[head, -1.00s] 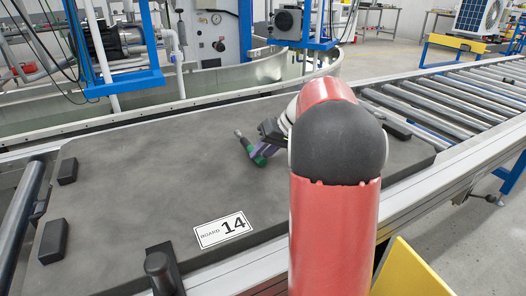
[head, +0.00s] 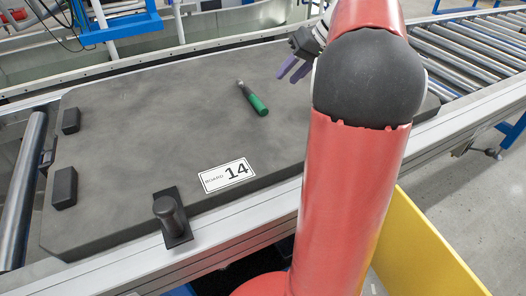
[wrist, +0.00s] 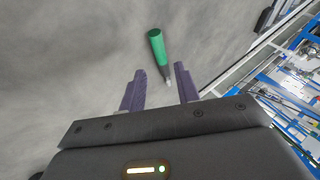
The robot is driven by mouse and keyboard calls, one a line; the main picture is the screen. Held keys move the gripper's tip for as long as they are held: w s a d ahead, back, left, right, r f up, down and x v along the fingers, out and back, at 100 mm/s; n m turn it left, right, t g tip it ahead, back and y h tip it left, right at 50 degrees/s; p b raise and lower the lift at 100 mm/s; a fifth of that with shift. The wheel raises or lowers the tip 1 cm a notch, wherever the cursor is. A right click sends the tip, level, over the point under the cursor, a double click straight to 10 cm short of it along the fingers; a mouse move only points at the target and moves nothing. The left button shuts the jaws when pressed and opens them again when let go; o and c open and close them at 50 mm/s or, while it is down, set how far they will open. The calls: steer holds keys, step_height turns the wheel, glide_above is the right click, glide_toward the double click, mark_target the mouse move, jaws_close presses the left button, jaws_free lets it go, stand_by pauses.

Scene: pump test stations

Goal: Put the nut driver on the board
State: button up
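The nut driver (head: 254,99), with a green handle and a metal shaft, lies on the dark grey board (head: 150,130) marked 14. My gripper (head: 294,70) is above the board to the right of the nut driver, with its purple fingers apart and nothing between them. In the wrist view the nut driver (wrist: 158,52) lies beyond the fingertips, clear of them, with its metal end toward my gripper (wrist: 158,72). My arm hides the right part of the board in the head view.
The board lies on a roller conveyor (head: 470,50) with metal side rails. Small black blocks (head: 64,187) stand at its left edge, and a black knob (head: 171,215) stands at the front edge. A yellow panel (head: 425,250) is at the lower right.

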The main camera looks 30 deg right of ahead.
steer(key=s+a+f+h, duration=0.1)
steer(key=s+a, duration=0.4)
steer(key=a, duration=0.1)
steer(key=s+a+f+h, duration=0.1)
steer(key=s+a+f, duration=0.1)
steer(key=s+a, duration=0.3)
steer(key=s+a+f+h, duration=0.1)
steer(key=s+a+h, duration=0.1)
steer(key=s+a, duration=0.3)
steer(key=shift+s+a+f+n, duration=0.1)
steer(key=shift+s+a+n, duration=0.1)
steer(key=shift+a, duration=0.35)
steer(key=shift+s+a+f+n, duration=0.1)
steer(key=shift+s+a, duration=0.05)
steer(key=shift+a, duration=0.4)
steer(key=shift+n+t+h, duration=0.4)
steer(key=shift+h, duration=0.3)
steer(key=s+f, duration=0.1)
steer(key=s+a+f, duration=0.1)
steer(key=s, duration=0.1)
steer(key=s+a+f, duration=0.1)
steer(key=s, duration=0.1)
steer(key=shift+a+f, duration=0.1)
steer(key=shift+f, duration=0.25)
steer(key=shift+s+f, duration=0.4)
